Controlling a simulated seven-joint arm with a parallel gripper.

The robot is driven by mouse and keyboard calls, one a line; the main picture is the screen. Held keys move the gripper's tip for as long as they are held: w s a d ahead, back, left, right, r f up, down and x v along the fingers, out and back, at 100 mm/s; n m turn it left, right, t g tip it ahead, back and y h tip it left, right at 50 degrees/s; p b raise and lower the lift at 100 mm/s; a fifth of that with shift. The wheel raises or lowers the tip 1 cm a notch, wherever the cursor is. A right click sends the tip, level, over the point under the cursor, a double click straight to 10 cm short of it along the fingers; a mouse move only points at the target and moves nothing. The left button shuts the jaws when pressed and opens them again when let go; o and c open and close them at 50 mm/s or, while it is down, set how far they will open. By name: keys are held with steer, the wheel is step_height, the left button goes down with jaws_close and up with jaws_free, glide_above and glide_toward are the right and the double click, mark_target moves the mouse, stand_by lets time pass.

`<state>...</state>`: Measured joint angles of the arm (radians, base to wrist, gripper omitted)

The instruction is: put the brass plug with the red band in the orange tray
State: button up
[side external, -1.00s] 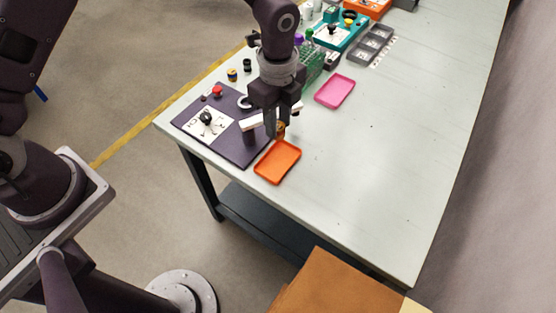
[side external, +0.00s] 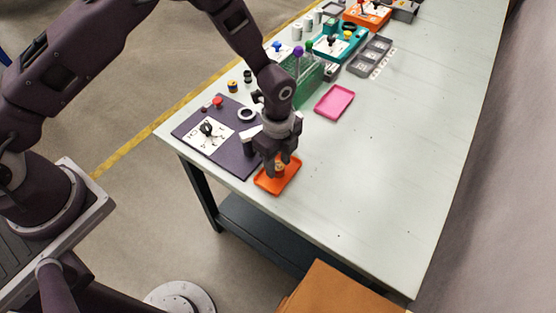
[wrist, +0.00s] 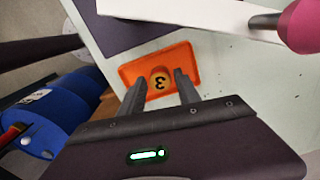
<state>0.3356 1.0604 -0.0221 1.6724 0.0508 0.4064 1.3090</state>
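The brass plug (side external: 281,168) is inside or just above the orange tray (side external: 264,183), at the near left part of the table. In the wrist view its round end with a "3" (wrist: 160,82) shows against the orange tray floor (wrist: 183,61). I cannot make out a red band on it. My gripper (side external: 280,169) points down over the tray. In the wrist view the fingertips (wrist: 159,79) stand apart on either side of the plug, with gaps visible, so the gripper looks open. Whether the plug rests on the floor is hard to tell.
A dark mat (side external: 232,159) with a white card lies left of the tray. A pink tray (side external: 334,101) and a green rack (side external: 307,80) stand behind. A yellow-and-dark plug (side external: 232,87) sits by the far left edge. The table's right side is clear.

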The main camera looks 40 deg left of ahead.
steer(key=shift+o, duration=0.4)
steer(key=shift+r, duration=0.1)
step_height(320, 180, up, 12)
step_height(320, 180, up, 12)
steer(key=n+t, duration=0.2)
steer(key=n, duration=0.3)
glide_above(278, 165)
steer(key=s+a, duration=0.3)
steer(key=a, duration=0.2)
steer(key=s+a+r+n, duration=0.3)
steer(key=s+r, duration=0.1)
steer(key=r, duration=0.1)
steer(key=s+a+r+n+t, duration=0.1)
steer(key=s+a+r+n, duration=0.1)
steer(key=s+n, duration=0.3)
steer(key=s+a+r+n+t, duration=0.2)
steer(key=s+n, duration=0.4)
steer(key=s, duration=0.6)
steer(key=shift+a+r+n+t, duration=0.3)
steer(key=shift+a+r, duration=0.45)
steer(key=shift+a, duration=0.4)
